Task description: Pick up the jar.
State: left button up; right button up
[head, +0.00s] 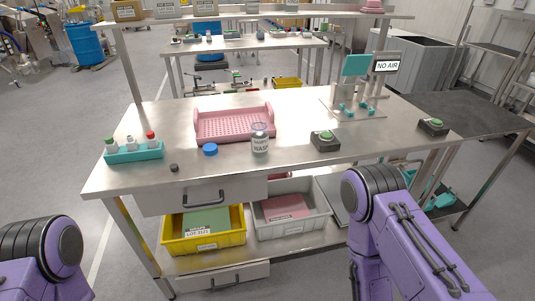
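A small jar (260,139) with a pale label stands upright on the metal table (365,140), near its front edge and right of the middle of the drawer. The label's lower word looks like "WASH"; the rest is too small to read. A round blue lid (210,150) lies flat on the table just left of the jar, apart from it. My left arm shows only at the bottom left corner and my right arm at the bottom right. Neither gripper shows, and nothing of mine touches the jar.
A pink perforated tray (235,124) sits just behind the jar. A teal rack (134,152) with bottles is at left, beside a small dark cap (174,168). A button box (325,140) and a teal fixture (356,85) are at right. Yellow (179,242) and grey (288,229) bins sit below.

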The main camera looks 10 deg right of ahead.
aim_at(259, 132)
jog(key=z, duration=2)
jog(key=i, duration=1.1)
jog(key=u, duration=1.3)
